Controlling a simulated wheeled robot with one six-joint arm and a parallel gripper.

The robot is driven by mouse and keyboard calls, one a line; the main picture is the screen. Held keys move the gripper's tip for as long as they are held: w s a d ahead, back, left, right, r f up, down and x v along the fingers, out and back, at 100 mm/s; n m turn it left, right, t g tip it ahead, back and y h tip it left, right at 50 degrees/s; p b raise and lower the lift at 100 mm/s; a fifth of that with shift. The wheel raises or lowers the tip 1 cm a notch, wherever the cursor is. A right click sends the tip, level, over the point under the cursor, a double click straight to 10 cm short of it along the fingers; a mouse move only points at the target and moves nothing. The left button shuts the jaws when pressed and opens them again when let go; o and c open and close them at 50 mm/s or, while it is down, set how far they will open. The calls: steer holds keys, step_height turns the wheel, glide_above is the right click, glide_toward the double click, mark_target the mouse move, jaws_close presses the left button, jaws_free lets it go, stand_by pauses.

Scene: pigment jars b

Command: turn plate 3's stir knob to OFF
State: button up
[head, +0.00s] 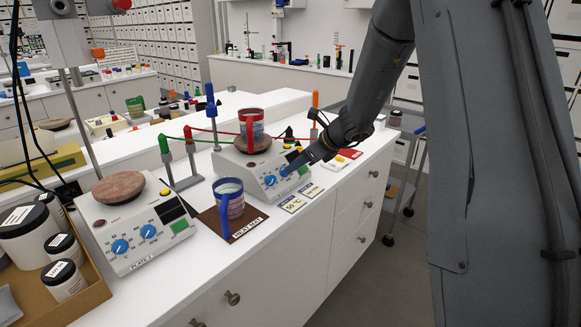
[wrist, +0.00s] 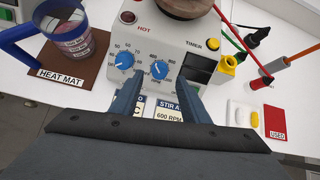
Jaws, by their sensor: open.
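A white hot plate (head: 243,172) stands on the bench in front of my arm; it also shows in the wrist view (wrist: 135,28). Its number label is not visible. Its front has two blue knobs: the left one (wrist: 124,60) and the right one (wrist: 159,69), which has a numbered dial and is likely the stir knob. My gripper (wrist: 158,84) is open and empty, its fingers on either side and just short of the right knob. I cannot tell if they touch it. The right knob's pointer is too small to read surely.
A blue-handled mug (head: 230,205) stands on the brown heat mat (head: 247,220), left of the knobs. Another mug (head: 251,125) sits on the plate's top. Cards (head: 294,203) lie in front. A second hot plate (head: 130,225) stands nearer left. A red card (wrist: 275,122) lies right.

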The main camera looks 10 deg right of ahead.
steer(key=shift+p+x, duration=0.45)
steer(key=shift+x, duration=1.85)
steer(key=c, duration=1.1)
steer(key=shift+o, duration=0.2)
